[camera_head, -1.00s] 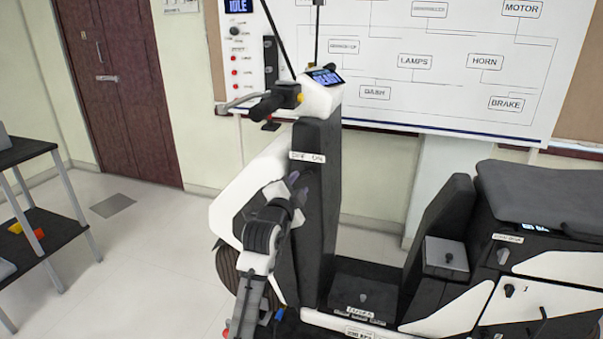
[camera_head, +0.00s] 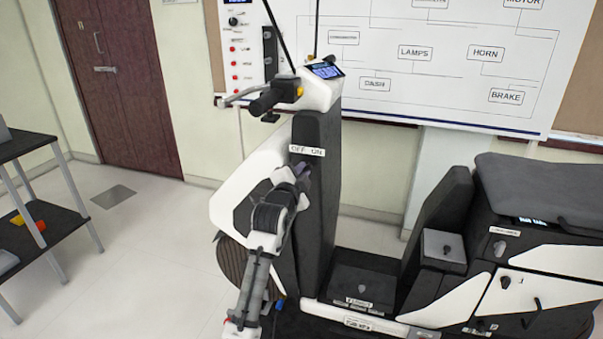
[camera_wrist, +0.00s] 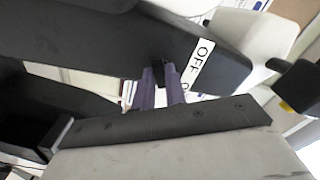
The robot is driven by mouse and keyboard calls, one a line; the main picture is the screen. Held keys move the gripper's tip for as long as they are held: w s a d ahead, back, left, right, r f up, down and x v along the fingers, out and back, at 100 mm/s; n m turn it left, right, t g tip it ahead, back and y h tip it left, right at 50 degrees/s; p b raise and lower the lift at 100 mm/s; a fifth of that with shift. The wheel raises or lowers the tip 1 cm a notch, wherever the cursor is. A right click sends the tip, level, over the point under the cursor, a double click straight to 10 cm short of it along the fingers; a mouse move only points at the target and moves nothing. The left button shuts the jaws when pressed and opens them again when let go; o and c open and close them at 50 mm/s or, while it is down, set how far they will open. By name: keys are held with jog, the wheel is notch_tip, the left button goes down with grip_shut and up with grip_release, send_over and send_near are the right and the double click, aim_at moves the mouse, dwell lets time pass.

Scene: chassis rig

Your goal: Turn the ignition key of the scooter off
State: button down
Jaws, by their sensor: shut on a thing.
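The scooter (camera_head: 318,215) stands side-on, with a black front column and white shields. A white OFF/ON label (camera_head: 307,150) is on the column's upper part; it also shows in the wrist view (camera_wrist: 201,62), with OFF readable and the ON end cut off. My gripper (camera_head: 303,172) is at the column just below this label. In the wrist view its purple fingers (camera_wrist: 160,78) are closed around a small dark piece, the ignition key (camera_wrist: 158,66), beside the label. The fingers hide most of the key, so I cannot tell its angle.
The handlebar (camera_head: 270,98) and lit dash display (camera_head: 326,70) are above my gripper. A wall board (camera_head: 440,110) with labelled boxes is behind. A dark shelf (camera_head: 40,225) stands at left. Open floor lies between shelf and scooter.

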jog(key=shift+f+n, duration=0.1)
jog(key=shift+n, duration=0.2)
jog(key=shift+d+n+b, duration=0.1)
jog(key=shift+n+b, duration=0.45)
jog(key=shift+n, duration=0.45)
jog(key=n, duration=0.3)
jog(key=shift+n, duration=0.3)
jog(key=n, duration=0.5)
jog(key=shift+n, duration=0.3)
jog(key=c, duration=1.4)
grip_release()
jog(key=shift+c, duration=0.2)
jog(key=shift+s, duration=0.15)
